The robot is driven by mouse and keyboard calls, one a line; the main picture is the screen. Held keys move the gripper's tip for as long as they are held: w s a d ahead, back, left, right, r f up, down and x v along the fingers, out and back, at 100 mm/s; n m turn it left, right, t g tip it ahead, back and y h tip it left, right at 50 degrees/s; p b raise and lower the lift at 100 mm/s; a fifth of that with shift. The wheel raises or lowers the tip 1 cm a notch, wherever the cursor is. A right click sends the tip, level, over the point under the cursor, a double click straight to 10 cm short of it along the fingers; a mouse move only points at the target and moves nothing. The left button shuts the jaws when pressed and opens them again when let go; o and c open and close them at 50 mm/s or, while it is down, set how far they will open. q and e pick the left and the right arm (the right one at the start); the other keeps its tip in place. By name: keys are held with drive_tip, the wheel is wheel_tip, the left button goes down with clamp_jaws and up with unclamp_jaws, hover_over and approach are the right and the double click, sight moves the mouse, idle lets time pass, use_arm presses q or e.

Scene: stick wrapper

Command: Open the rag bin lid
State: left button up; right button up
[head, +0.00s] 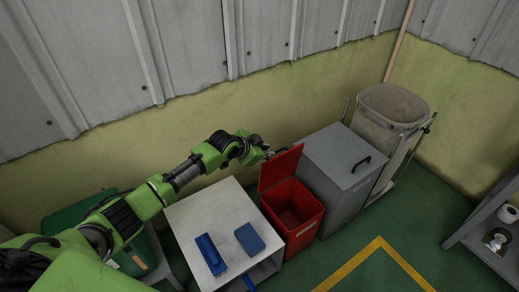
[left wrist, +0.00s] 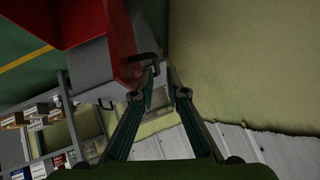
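The red rag bin (head: 295,212) stands on the floor between a white table and a grey bin. Its red lid (head: 279,168) is tilted up at the wall side, and the inside of the bin shows. The red lid also shows in the left wrist view (left wrist: 123,42). My left gripper (head: 268,153) is at the raised lid's upper edge. In the left wrist view my left gripper (left wrist: 163,75) has a gap between its fingers, with the red lid beside the left finger. Whether a finger touches the lid is unclear. My right gripper is not in view.
The white table (head: 185,218) holds a blue stapler-like object (head: 211,254) and a blue block (head: 249,239). A grey bin (head: 335,152) with a dark handle stands to the right, then a cart with a beige bag (head: 392,105). Green floor (head: 345,253) is free in front.

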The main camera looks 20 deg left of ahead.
use_arm(q)
drive_tip(key=v, duration=0.5)
drive_tip(key=shift+s+r, duration=0.15)
drive_tip(key=shift+r, duration=0.15)
